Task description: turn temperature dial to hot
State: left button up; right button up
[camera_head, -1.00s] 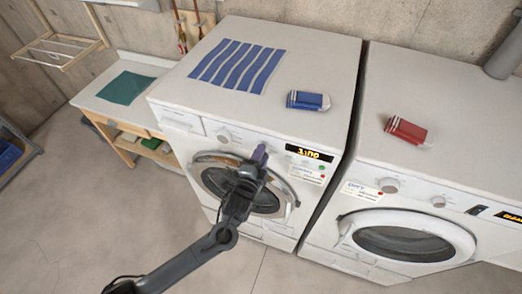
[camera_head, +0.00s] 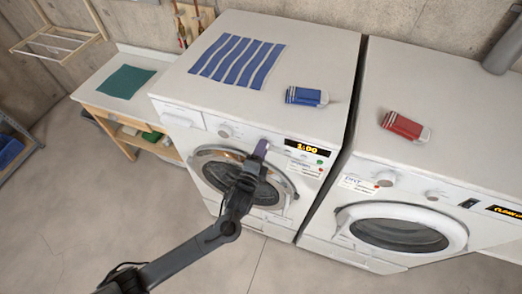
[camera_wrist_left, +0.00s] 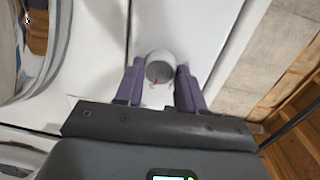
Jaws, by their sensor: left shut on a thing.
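The left white washing machine (camera_head: 345,70) has a lit display (camera_head: 305,147) that reads about 1:00. My left gripper (camera_head: 261,150) is at its front panel, left of the display. In the head view the gripper hides this dial. I cannot read where the dial points. My right gripper is not in view.
Another knob (camera_head: 225,131) is farther left on the panel. The round door (camera_head: 215,170) is below my gripper. A striped cloth (camera_head: 237,61) and blue pack (camera_head: 305,96) lie on top. A second machine (camera_head: 450,85) with a red pack (camera_head: 404,125) stands right.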

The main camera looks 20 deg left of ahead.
pick_arm(q)
jog(key=o, duration=1)
jog(key=shift+o, duration=0.2)
jog(key=s+b, duration=0.2)
jog(key=s, duration=0.8)
jog(key=shift+s+d+r, duration=0.15)
jog(key=shift+s+r, duration=0.2)
